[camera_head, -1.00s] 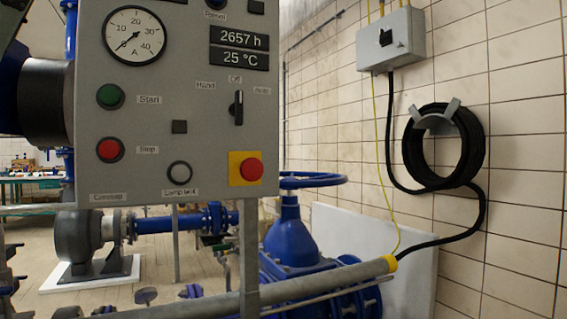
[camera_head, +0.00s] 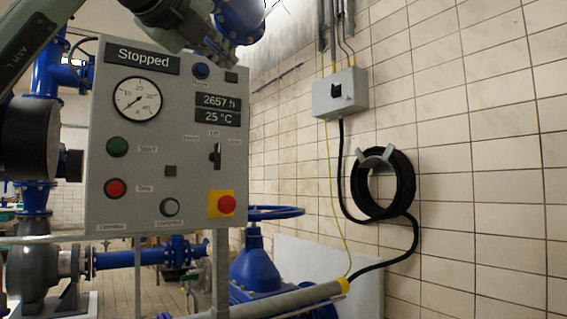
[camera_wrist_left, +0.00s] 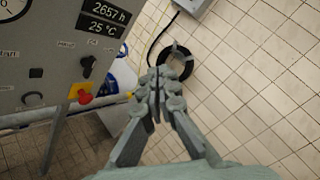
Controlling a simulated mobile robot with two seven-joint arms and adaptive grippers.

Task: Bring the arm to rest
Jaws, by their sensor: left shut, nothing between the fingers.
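My left arm (camera_head: 65,32) comes in from the upper left, across the top of the grey control panel (camera_head: 110,208). My left gripper (camera_head: 222,66) is at the panel's upper right corner, partly cut off by the picture's top edge. In the left wrist view the gripper (camera_wrist_left: 157,88) is shut, its fingers together with nothing between them. The panel (camera_wrist_left: 40,68) stands to the left of the fingers there, apart from them. My right gripper is in neither view.
The panel carries a display reading "Stopped" (camera_head: 142,57), a selector switch (camera_head: 215,156) and a red emergency button (camera_head: 227,204). A blue valve handwheel (camera_head: 275,212) is behind it. A black cable coil (camera_head: 405,183) and grey box (camera_head: 341,92) hang on the tiled wall.

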